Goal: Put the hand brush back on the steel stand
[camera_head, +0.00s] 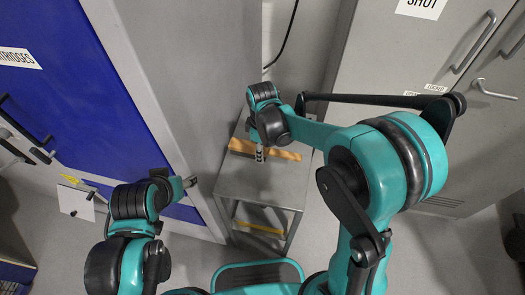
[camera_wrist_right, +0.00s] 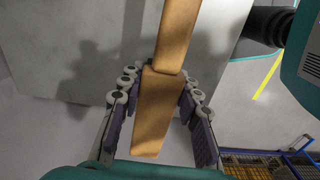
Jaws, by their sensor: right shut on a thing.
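The hand brush is a long, light wooden piece (camera_head: 283,153) over the rear part of the steel stand's grey top (camera_head: 243,186). In the right wrist view the brush (camera_wrist_right: 162,105) runs between the two fingers of my right gripper (camera_wrist_right: 160,92), which is shut on it. In the head view my right gripper (camera_head: 260,154) comes down over the brush's middle. I cannot tell whether the brush touches the stand. Its bristles are not visible. My left gripper (camera_head: 189,182) is left of the stand, near the grey cabinet side, small and partly hidden; its opening is unclear.
A blue-fronted cabinet (camera_head: 75,75) stands to the left and grey lockers (camera_head: 430,55) with handles stand to the right. A black cable (camera_head: 285,45) hangs on the back wall. The stand's front top is clear. A blue rack (camera_wrist_right: 270,160) shows at the wrist view's lower right.

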